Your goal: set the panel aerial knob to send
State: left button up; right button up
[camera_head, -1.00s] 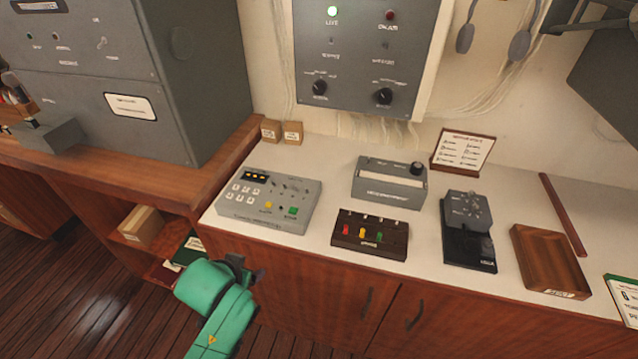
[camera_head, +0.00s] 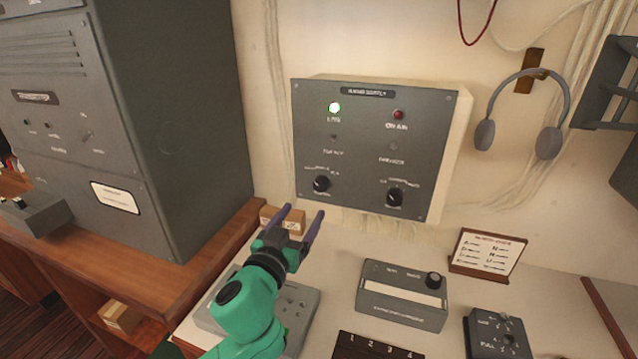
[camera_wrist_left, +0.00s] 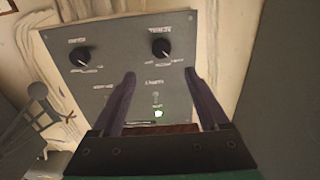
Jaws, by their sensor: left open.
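The grey wall panel (camera_head: 372,145) has two black knobs in its lower part. The left knob (camera_head: 321,184) sits in the column under the bright LIVE lamp; the right knob (camera_head: 395,197) sits under the red ON AIR lamp. In the wrist view the panel is upside down, so the head view's left knob is on the right (camera_wrist_left: 161,47); its blurred label looks like AERIAL. I cannot read the pointer setting surely. My left gripper (camera_head: 301,212) is open and empty, below and left of that knob, apart from it. In the wrist view its fingers (camera_wrist_left: 160,73) point toward the panel.
A grey cabinet (camera_head: 175,120) stands close on the left. Below are a white counter with a grey box with a knob (camera_head: 402,295), a card stand (camera_head: 486,254) and small boxes (camera_head: 282,220). Headphones (camera_head: 520,112) hang on the right. The wall front between is clear.

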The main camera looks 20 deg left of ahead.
pick_arm(q)
jog(key=p, duration=0.1)
send_near(320, 188)
jog(key=w+r, duration=0.1)
jog(key=w, duration=0.5)
jog(key=w+p, duration=0.1)
jog(key=w, duration=0.1)
jog(key=shift+w+d+f, duration=0.25)
jog(key=shift+f, duration=0.15)
jog(key=shift+w, duration=0.15)
jog(key=shift+r, duration=0.1)
jog(key=shift+c, duration=0.6)
grip_shut()
pick_arm(e)
jog(key=r, duration=0.2)
jog(key=shift+w+d+r, duration=0.1)
jog(key=shift+w+r, duration=0.2)
jog(key=shift+r, duration=0.05)
